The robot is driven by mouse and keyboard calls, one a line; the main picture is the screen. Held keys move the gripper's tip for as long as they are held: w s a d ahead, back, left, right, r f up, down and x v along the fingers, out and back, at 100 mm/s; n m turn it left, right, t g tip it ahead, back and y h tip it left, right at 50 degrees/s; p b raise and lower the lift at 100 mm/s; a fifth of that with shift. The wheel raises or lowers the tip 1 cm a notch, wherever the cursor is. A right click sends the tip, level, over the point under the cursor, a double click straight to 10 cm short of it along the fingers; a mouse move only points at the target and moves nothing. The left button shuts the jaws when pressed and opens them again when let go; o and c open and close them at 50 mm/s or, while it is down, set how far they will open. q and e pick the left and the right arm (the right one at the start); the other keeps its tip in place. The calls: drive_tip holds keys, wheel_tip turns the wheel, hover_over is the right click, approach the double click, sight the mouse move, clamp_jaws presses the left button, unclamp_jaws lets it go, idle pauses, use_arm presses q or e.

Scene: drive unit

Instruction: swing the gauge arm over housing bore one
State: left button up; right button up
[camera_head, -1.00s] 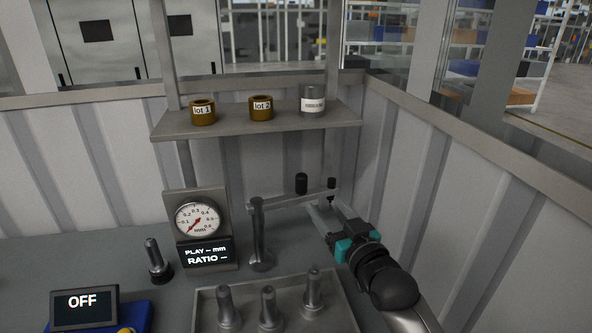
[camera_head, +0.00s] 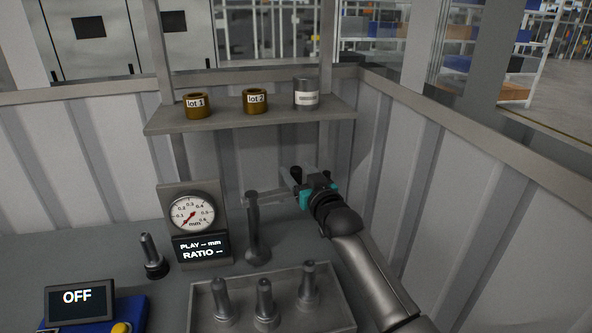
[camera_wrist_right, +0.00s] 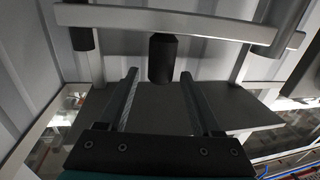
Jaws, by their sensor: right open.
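The gauge arm (camera_head: 274,196) is a thin grey bar reaching right from the top of an upright post (camera_head: 257,228). A black knob (camera_head: 297,173) stands on it near its outer part, largely beside my gripper. My right gripper (camera_head: 306,181) is open at the arm's outer part and hides its end. In the right wrist view the bar (camera_wrist_right: 190,22) crosses the top. There the black knob (camera_wrist_right: 162,60) lies between the lines of the two open fingers (camera_wrist_right: 160,80), at or just beyond their tips; contact cannot be told. I cannot make out a housing bore. My left gripper is not in view.
A dial gauge (camera_head: 192,213) with a display stands left of the post. A tray (camera_head: 200,290) holding several metal pins is in front. A shelf (camera_head: 230,118) above carries two brass bushings and a grey cylinder. A box reading OFF (camera_head: 78,298) sits front left.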

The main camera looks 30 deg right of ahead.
drive_tip(key=shift+w, duration=0.75)
drive_tip(key=shift+d, duration=0.1)
clamp_jaws()
idle(0.9)
